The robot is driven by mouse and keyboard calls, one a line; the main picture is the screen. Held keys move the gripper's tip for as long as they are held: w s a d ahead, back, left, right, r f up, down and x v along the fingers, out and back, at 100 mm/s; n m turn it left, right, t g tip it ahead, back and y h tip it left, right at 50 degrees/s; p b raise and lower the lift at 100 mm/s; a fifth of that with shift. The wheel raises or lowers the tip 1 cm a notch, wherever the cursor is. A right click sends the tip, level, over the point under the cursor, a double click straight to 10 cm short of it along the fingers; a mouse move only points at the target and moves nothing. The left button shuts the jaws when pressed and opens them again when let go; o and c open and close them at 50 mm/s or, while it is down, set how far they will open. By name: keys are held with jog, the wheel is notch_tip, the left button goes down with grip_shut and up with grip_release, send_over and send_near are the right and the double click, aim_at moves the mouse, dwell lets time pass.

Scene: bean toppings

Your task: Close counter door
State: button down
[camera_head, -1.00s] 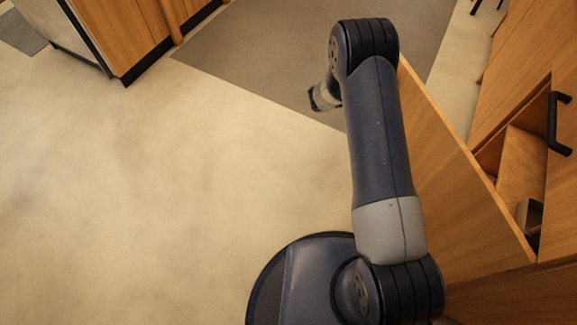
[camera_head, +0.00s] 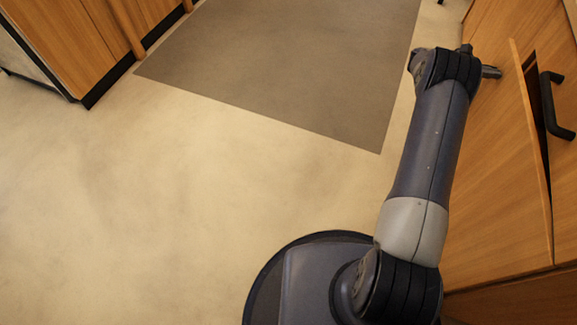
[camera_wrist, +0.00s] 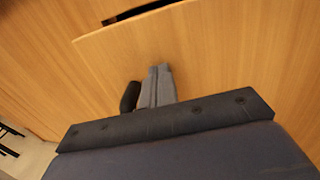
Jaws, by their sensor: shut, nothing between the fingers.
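The wooden counter door (camera_head: 500,190) stands slightly ajar on the right of the head view, with a narrow dark gap behind its top edge. It also fills much of the wrist view (camera_wrist: 240,60). My gripper (camera_head: 493,72) is at the door's outer face near its far end. In the wrist view my gripper (camera_wrist: 158,72) is shut and empty, its tips against or very close to the wood; I cannot tell if they touch. A dark rounded piece (camera_wrist: 130,97), possibly a handle, shows beside the fingers. The cabinet inside is mostly hidden.
A black handle (camera_head: 553,105) is on the neighbouring wooden front at right. A grey-brown mat (camera_head: 290,65) lies on the pale floor (camera_head: 150,210). Wooden cabinets (camera_head: 80,40) stand at the upper left. The floor on the left is clear.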

aim_at(511, 78)
jog(key=s+d, duration=0.1)
jog(key=d, duration=0.6)
jog(key=shift+s+d+r+b, duration=0.15)
jog(key=shift+s+b, duration=0.15)
jog(key=shift+r, duration=0.1)
jog(key=w+a+p, duration=0.1)
jog(key=w+a, duration=0.1)
jog(key=a, duration=0.5)
jog(key=w+a+p, duration=0.1)
jog(key=w+a, duration=0.2)
jog(key=a, duration=0.4)
jog(key=shift+a+f, duration=0.25)
jog(key=shift+f, duration=0.05)
jog(key=s+d, duration=0.1)
jog(key=d, duration=0.3)
jog(key=s+d+b, duration=0.1)
jog(key=s+d, duration=0.1)
jog(key=d, duration=0.3)
jog(key=s+d+b, duration=0.1)
jog(key=d, duration=0.3)
jog(key=shift+s+d, duration=0.15)
jog(key=shift+s, duration=0.1)
